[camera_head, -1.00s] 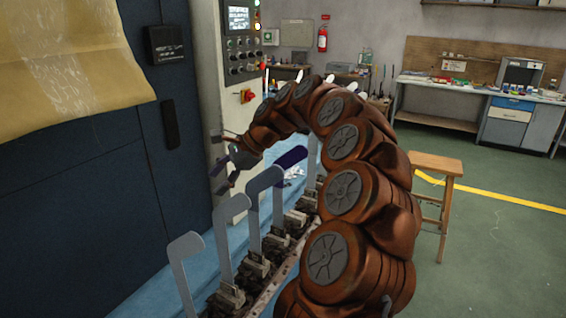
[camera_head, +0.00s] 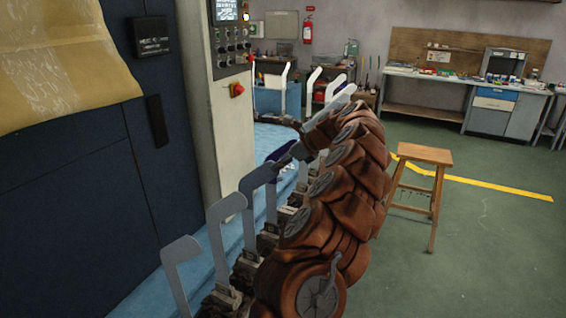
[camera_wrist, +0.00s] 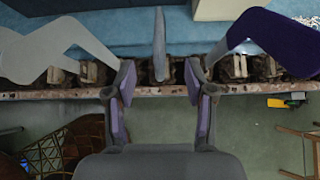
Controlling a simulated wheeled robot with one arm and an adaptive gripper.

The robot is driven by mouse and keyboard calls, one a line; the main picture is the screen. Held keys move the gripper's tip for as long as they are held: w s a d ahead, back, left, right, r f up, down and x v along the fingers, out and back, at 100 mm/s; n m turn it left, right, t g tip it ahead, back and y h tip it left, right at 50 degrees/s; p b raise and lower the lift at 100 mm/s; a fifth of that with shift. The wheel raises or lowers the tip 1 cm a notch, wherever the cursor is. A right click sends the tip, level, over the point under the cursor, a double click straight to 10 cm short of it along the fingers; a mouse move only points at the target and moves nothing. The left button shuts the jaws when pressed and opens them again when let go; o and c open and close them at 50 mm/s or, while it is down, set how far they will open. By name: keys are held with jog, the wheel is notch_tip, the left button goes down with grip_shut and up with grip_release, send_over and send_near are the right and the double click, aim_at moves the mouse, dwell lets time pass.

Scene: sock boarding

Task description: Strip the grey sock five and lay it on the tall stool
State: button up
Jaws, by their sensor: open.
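A slim grey form (camera_wrist: 159,45) stands upright between the two fingers of my open gripper (camera_wrist: 160,78) in the wrist view. It looks edge-on, and I cannot tell whether the fingers touch it. This may be grey sock five on its board; no number is readable. A dark navy sock (camera_wrist: 282,35) covers the board to its right; navy also shows in the head view (camera_head: 284,152). Light grey boards (camera_wrist: 28,57) stand to its left. In the head view my arm hides most of the gripper. The tall wooden stool (camera_head: 424,155) stands right of the row, its top bare.
Bare grey boards (camera_head: 225,210) stand in a row on a rail with clamps, beside the dark blue machine (camera_head: 85,190). More pale boards (camera_head: 313,85) rise at the far end. Green floor around the stool is open. A workbench (camera_head: 450,85) stands at the back.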

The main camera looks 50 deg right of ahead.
aim_at(270, 162)
jog(key=shift+b+x, duration=1.1)
jog(key=shift+x, duration=1.7)
grip_shut()
jog(key=shift+r, duration=0.1)
jog(key=shift+r+p, duration=2.15)
jog(key=shift+r, duration=0.25)
